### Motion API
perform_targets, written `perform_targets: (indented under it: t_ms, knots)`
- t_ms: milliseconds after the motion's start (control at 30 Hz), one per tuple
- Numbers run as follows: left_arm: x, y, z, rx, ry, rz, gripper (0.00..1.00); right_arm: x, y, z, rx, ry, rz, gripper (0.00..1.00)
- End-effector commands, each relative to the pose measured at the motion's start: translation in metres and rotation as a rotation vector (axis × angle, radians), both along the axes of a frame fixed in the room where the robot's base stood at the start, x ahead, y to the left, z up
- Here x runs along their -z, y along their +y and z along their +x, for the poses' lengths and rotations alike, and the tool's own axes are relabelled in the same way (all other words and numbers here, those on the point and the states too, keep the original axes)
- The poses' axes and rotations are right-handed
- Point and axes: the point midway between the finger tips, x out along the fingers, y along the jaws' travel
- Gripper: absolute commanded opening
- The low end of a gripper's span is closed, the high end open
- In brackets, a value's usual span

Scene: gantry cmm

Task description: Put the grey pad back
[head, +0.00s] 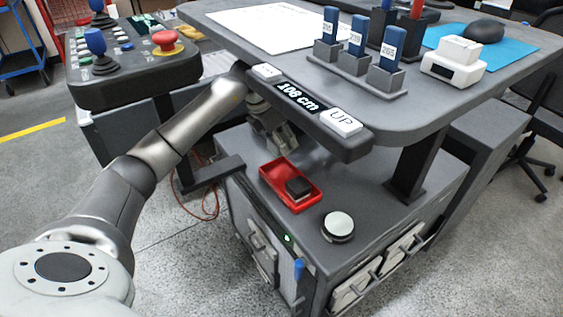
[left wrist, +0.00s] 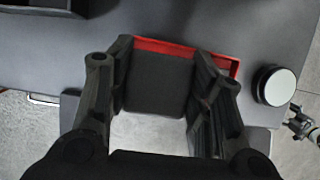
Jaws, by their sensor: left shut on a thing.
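My left gripper (head: 280,140) hangs under the edge of the raised desk top, just behind the red tray (head: 268,173), and is partly hidden by the desk edge and my arm. In the left wrist view it is shut on a dark grey pad (left wrist: 157,82), which sits flat between the two fingers. The red tray's rim (left wrist: 170,47) shows beyond the pad there. In the head view a small dark block (head: 298,187) lies in the near end of the tray.
A round white-topped button (head: 338,225) stands beside the tray on the grey cabinet top (head: 365,195). The desk top's front edge, with its "106 cm" display (head: 297,96) and UP key (head: 341,120), overhangs the gripper. A joystick console (head: 120,75) stands left.

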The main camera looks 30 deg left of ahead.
Motion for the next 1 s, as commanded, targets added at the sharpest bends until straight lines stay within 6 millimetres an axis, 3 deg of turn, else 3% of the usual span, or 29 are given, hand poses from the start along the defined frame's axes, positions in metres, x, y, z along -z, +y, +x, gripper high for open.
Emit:
perform_targets:
  t_ms: [300, 467, 700, 1000]
  knots:
    - [0.054, -0.001, -0.001, 0.002, 0.004, -0.001, 0.29, -0.015, 0.001, 0.009, 0.002, -0.011, 0.001, 0.99]
    - [0.065, -0.001, -0.001, 0.005, 0.001, -0.001, 0.29, -0.019, 0.001, 0.011, 0.002, -0.012, 0.001, 0.99]
    - [0.097, -0.002, -0.001, 0.003, 0.003, -0.002, 0.29, -0.029, 0.002, 0.016, 0.003, -0.019, 0.001, 0.99]
    - [0.100, -0.001, -0.001, 0.004, 0.000, 0.001, 0.29, -0.033, 0.003, 0.019, 0.004, -0.024, 0.002, 0.99]
